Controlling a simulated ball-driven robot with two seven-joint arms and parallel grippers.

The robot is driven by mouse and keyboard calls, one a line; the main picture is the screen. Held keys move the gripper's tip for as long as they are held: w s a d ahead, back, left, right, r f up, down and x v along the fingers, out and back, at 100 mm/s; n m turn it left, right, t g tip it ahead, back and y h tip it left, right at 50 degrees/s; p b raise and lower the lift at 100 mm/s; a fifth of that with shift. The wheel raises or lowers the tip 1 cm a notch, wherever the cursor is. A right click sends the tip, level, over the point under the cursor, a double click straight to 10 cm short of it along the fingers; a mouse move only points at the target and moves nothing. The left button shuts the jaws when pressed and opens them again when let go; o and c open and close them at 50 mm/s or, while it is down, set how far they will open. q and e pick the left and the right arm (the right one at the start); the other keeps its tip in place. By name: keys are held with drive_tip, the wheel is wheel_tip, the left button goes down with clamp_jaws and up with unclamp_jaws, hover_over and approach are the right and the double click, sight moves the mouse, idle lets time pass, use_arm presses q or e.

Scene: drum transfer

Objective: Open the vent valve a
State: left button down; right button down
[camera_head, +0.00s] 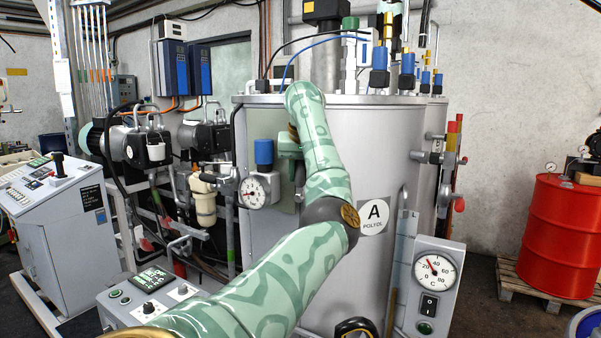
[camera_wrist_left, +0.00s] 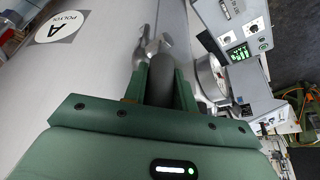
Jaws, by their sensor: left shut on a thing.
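My left arm reaches up to the grey tank (camera_head: 375,150) marked A POLYOL. My left gripper (camera_head: 290,150) is at the tank's front, just right of a blue-capped fitting (camera_head: 264,152). In the left wrist view, my left gripper (camera_wrist_left: 160,88) is shut on a dark grey rounded handle (camera_wrist_left: 162,72). A silver valve fitting (camera_wrist_left: 148,48) shows just beyond the handle, close to the tank wall. This looks like vent valve a, but no name tag on it is readable.
A round gauge (camera_head: 252,192) sits left of the gripper. A control box (camera_head: 150,292) stands low in front, and a dial panel (camera_head: 432,285) is at the tank's lower right. A red drum (camera_head: 565,235) stands on a pallet at right. Pumps (camera_head: 140,145) are at left.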

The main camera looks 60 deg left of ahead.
use_arm(q)
drive_tip(key=c, duration=1.3)
unclamp_jaws()
drive_tip(key=shift+o, duration=0.9)
drive_tip(key=shift+w+a+f, duration=0.1)
drive_tip(key=p+v, duration=0.2)
drive_tip(key=v, duration=1.4)
